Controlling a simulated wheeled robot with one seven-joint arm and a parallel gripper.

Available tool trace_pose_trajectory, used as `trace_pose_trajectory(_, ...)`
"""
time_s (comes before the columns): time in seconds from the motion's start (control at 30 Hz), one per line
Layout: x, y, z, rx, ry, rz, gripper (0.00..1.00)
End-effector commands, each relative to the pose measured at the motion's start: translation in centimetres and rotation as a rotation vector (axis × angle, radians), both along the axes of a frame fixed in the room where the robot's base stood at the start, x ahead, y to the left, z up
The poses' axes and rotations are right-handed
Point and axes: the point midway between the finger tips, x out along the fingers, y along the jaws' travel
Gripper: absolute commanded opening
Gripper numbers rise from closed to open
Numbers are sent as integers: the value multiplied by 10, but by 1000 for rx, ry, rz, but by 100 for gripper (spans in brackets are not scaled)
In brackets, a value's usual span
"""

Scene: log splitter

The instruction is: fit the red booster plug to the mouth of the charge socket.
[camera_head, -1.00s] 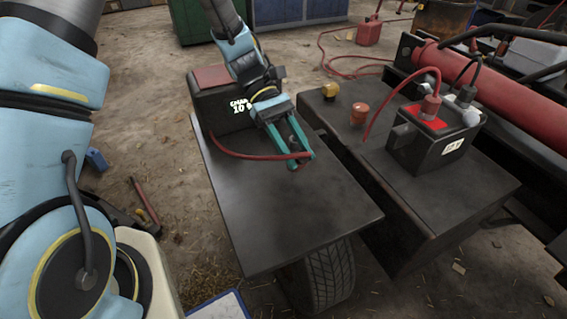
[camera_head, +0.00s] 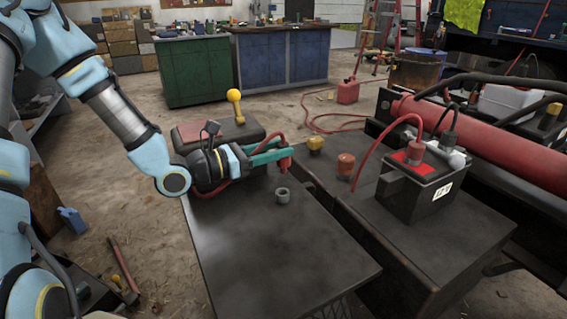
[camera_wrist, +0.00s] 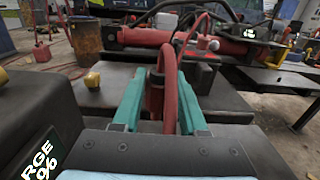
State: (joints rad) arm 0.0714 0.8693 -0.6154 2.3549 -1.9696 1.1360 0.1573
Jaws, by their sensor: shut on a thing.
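My gripper (camera_head: 287,154) is shut on the red booster plug (camera_head: 284,164), which hangs between the fingertips above the black bench top (camera_head: 265,255). A grey ring-shaped socket (camera_head: 282,196) stands upright on that top. In the head view the plug is a little above and behind the socket's mouth, apart from it. In the wrist view my gripper (camera_wrist: 158,85) holds the plug (camera_wrist: 155,97), and its red cable loops between the fingers. The socket is not seen there. The charger box (camera_head: 210,133) is behind my gripper; its display shows in the wrist view (camera_wrist: 42,158).
A yellow knob (camera_head: 316,143) and an orange knob (camera_head: 346,164) stand just right of the plug. A black battery (camera_head: 415,193) with a red-cabled clamp is further right. A yellow-topped lever (camera_head: 235,105) rises behind. The bench top in front is clear.

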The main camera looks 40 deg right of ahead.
Motion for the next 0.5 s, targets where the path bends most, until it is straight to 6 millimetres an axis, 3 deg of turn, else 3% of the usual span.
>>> trace_pose_trajectory(0.5,2,1,8,-5,2,-3,0)
